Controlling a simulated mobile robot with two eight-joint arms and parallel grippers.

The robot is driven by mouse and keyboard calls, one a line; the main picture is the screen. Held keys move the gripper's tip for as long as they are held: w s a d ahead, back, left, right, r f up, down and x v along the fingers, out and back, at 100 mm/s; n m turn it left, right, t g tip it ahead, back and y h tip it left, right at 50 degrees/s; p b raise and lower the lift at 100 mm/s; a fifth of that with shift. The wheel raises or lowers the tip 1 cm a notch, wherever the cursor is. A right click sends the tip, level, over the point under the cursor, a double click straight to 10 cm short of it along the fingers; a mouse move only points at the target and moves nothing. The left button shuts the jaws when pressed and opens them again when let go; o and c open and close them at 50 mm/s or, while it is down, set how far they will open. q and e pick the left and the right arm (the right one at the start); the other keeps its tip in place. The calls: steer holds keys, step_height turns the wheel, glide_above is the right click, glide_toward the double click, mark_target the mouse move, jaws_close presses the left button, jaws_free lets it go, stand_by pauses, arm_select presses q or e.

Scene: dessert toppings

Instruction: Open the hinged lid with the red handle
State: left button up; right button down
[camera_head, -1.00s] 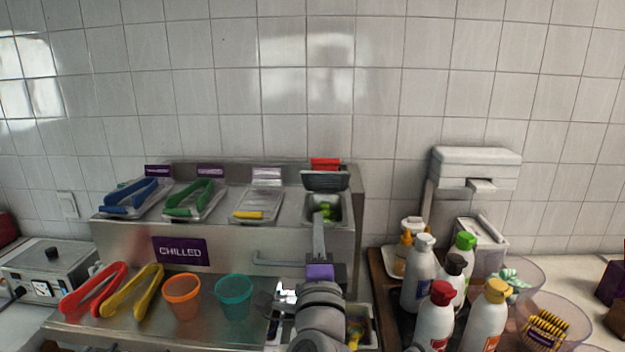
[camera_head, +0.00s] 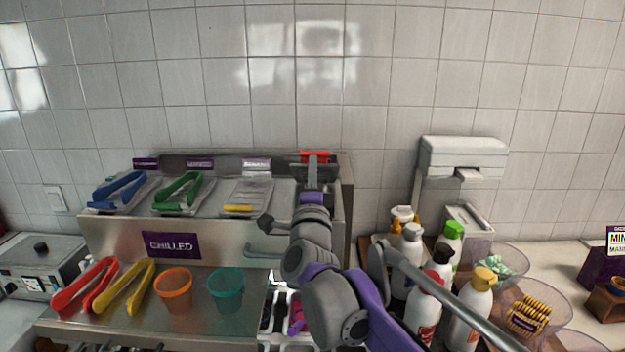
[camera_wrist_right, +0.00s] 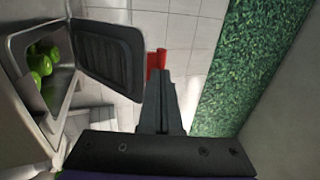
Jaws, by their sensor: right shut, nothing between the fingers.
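The lid with the red handle (camera_head: 316,156) stands raised at the back of the rightmost bin of the chilled unit. In the right wrist view the lid's dark underside (camera_wrist_right: 108,58) faces me, with the red handle (camera_wrist_right: 157,58) at its edge. The open bin (camera_wrist_right: 18,45) holds green fruit (camera_wrist_right: 40,66). My right gripper (camera_head: 313,162) reaches over that bin, in front of the raised lid. Its fingers (camera_wrist_right: 165,80) are shut and empty, overlapping the handle in the picture; I cannot tell whether they touch it. My left gripper is not in view.
Blue tongs (camera_head: 120,190) and green tongs (camera_head: 180,192) lie on lids to the left. Orange (camera_head: 174,288) and teal (camera_head: 225,287) cups stand on the steel ledge. Several bottles (camera_head: 470,300) stand right of my arm. A tiled wall (camera_head: 400,90) is close behind the unit.

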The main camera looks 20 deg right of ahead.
steer(key=shift+w+d+r, duration=0.1)
steer(key=shift+w, duration=0.15)
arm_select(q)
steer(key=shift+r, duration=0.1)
